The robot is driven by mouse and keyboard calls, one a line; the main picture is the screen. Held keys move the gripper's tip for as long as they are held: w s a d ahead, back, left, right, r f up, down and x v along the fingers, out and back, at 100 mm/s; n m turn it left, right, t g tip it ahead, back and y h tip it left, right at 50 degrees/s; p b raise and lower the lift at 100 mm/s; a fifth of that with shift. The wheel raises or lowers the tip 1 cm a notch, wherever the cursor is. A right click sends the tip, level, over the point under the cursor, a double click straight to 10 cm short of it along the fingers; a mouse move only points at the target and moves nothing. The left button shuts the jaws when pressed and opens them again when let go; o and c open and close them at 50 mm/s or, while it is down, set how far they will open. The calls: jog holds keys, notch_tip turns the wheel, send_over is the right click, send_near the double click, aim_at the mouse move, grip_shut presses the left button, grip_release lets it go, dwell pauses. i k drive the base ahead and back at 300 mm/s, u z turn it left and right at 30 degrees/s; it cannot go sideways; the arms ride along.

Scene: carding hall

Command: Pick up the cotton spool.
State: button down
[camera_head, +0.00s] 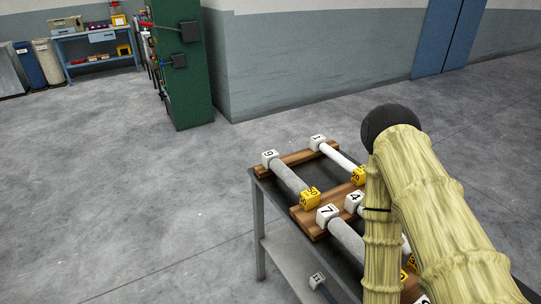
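Several rods with numbered end blocks lie on wooden rests on a dark-topped metal table. A white rod (340,158) runs from the white block 1 (317,141) to a yellow block. A grey rod (290,181) runs from block 9 (269,158) to a yellow block (309,198). Another grey rod (348,241) starts at block 7 (327,214). A rod from block 4 (354,202) is mostly hidden behind my arm. I cannot tell for sure which is the cotton spool; the rods marked 1 and 4 look whitest. My gripper is not in view.
My sleeved arm covers the table's right side. A dark rod with block H (317,281) lies on the lower shelf. A green cabinet (186,75) stands by the wall, with a blue workbench (100,49) and bins behind. The floor left of the table is clear.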

aim_at(327, 216)
jog(key=k, duration=1)
jog(key=u, duration=1.6)
jog(key=i, duration=1.4)
jog(key=z, duration=1.95)
